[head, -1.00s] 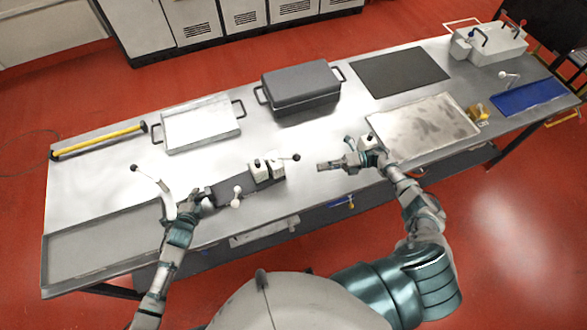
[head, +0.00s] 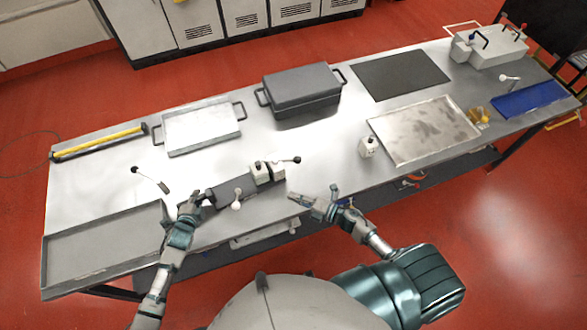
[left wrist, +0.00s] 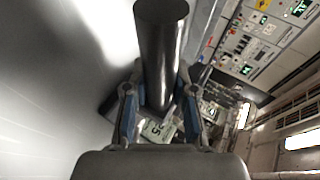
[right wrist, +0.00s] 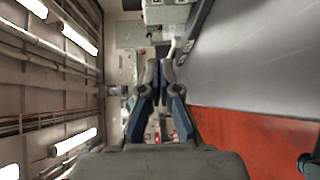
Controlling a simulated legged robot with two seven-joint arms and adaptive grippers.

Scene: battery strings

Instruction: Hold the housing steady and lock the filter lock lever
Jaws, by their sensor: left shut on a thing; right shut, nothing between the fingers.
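The housing (head: 228,189) is a long dark grey box near the table's front edge, with pale blocks (head: 262,172) at its right end. A lever with a black knob (head: 296,160) sticks out to the right from these blocks. A lever with a white knob (head: 236,205) shows on the front side. My left gripper (head: 200,198) is at the housing's left end. In the left wrist view, its fingers (left wrist: 160,95) are shut on a dark cylindrical part (left wrist: 160,50). My right gripper (head: 293,196) is shut and empty, right of the housing and apart from the black knob.
A grey lidded box (head: 300,88) and a shallow tray (head: 200,143) stand behind. A small white block (head: 367,147) sits beside the stained tray (head: 385,140) at right. A loose-looking lever (head: 150,180) lies left of the housing. Bare tabletop lies behind the housing.

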